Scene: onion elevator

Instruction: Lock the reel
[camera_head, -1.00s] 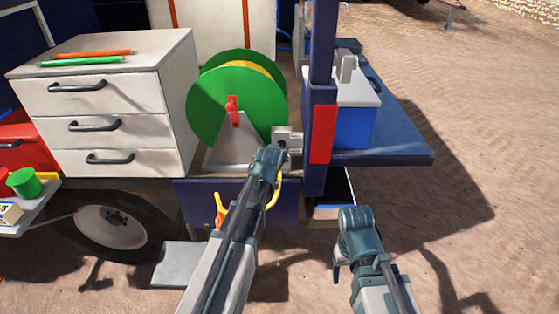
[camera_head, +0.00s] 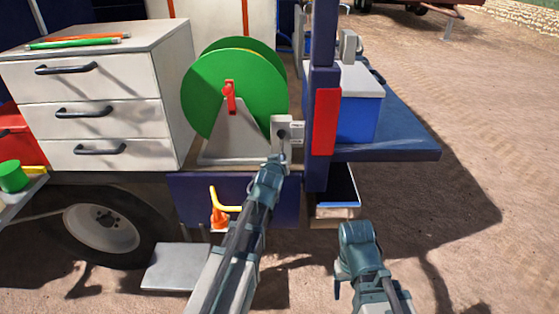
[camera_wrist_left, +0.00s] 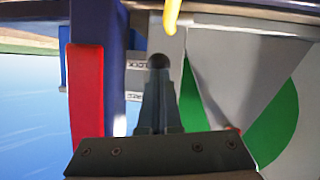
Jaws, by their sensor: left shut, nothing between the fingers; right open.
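The green reel (camera_head: 235,95), with a red crank handle (camera_head: 230,97), stands on a grey support (camera_head: 233,142) on the truck bed. Right of it is a grey lock plate (camera_head: 281,128) with a dark round knob and small white labels. The plate (camera_wrist_left: 136,76) and knob (camera_wrist_left: 158,61) also show in the left wrist view. My left gripper (camera_head: 276,162) is shut and empty just below the plate. Its fingers (camera_wrist_left: 158,105) point at the knob; I cannot tell whether they touch. My right gripper (camera_head: 338,288) is open, low at the right, away from the reel.
A blue post with a red block (camera_head: 325,121) stands right of the plate. A white drawer cabinet (camera_head: 85,95) is on the left. A yellow hook and orange nozzle (camera_head: 219,216) hang below the bed. A blue box (camera_head: 358,117) sits on the right platform. Open ground lies right.

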